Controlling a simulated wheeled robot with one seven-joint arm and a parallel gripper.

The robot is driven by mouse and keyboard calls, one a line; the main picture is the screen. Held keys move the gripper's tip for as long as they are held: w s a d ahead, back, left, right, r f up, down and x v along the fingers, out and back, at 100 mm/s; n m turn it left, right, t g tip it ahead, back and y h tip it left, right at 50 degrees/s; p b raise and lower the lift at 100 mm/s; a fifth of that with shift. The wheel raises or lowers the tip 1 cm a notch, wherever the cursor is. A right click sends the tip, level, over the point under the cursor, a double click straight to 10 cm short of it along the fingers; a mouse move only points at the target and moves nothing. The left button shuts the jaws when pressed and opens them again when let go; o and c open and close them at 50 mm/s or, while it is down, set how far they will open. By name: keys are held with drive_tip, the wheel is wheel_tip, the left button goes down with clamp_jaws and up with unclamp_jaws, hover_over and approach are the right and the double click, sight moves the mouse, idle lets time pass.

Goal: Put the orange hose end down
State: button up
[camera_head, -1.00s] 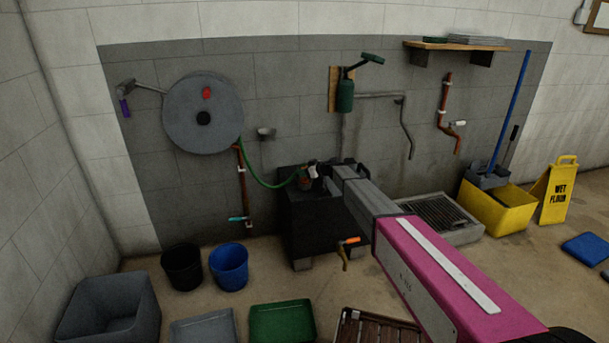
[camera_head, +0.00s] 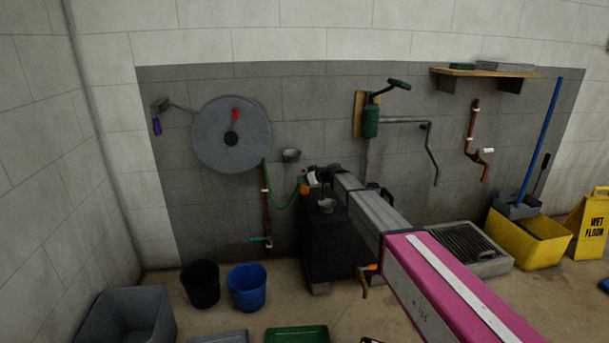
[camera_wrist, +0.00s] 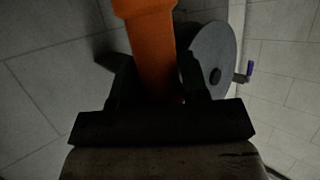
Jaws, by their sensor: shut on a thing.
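The orange hose end (camera_wrist: 152,45) is between the black jaws of my gripper (camera_wrist: 150,85) in the wrist view, and my gripper is shut on it. In the head view my gripper (camera_head: 314,178) is above the back left part of the dark block (camera_head: 325,248), and only small bits of orange show there. The green hose (camera_head: 282,206) hangs in a loop from the grey reel (camera_head: 205,130) up to my gripper. The hose end appears held clear of the block's top. My gripper hides part of it.
A small pale cup (camera_head: 327,206) appears on the block. A tap with an orange handle (camera_head: 371,267) is at its front. Black (camera_head: 201,286) and blue (camera_head: 247,289) buckets stand left. A grated basin (camera_head: 468,247) and yellow mop bucket (camera_head: 530,242) stand right.

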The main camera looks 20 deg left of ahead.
drive_tip(key=s+a+r, duration=0.1)
drive_tip(key=a+r, duration=0.6)
drive_tip(key=r, duration=0.4)
drive_tip(key=a+r, duration=0.7)
drive_tip(key=r, duration=0.4)
drive_tip(key=shift+w+d+f, duration=0.65)
drive_tip(key=shift+w+f, duration=1.1)
drive_tip(key=shift+w+d+f, duration=0.65)
drive_tip(key=shift+w+f, duration=1.1)
drive_tip(key=shift+w+d+f, duration=0.65)
drive_tip(key=shift+w+f, duration=1.1)
drive_tip(key=o, duration=1)
drive_tip(key=shift+f, duration=0.1)
drive_tip(key=shift+o, duration=0.2)
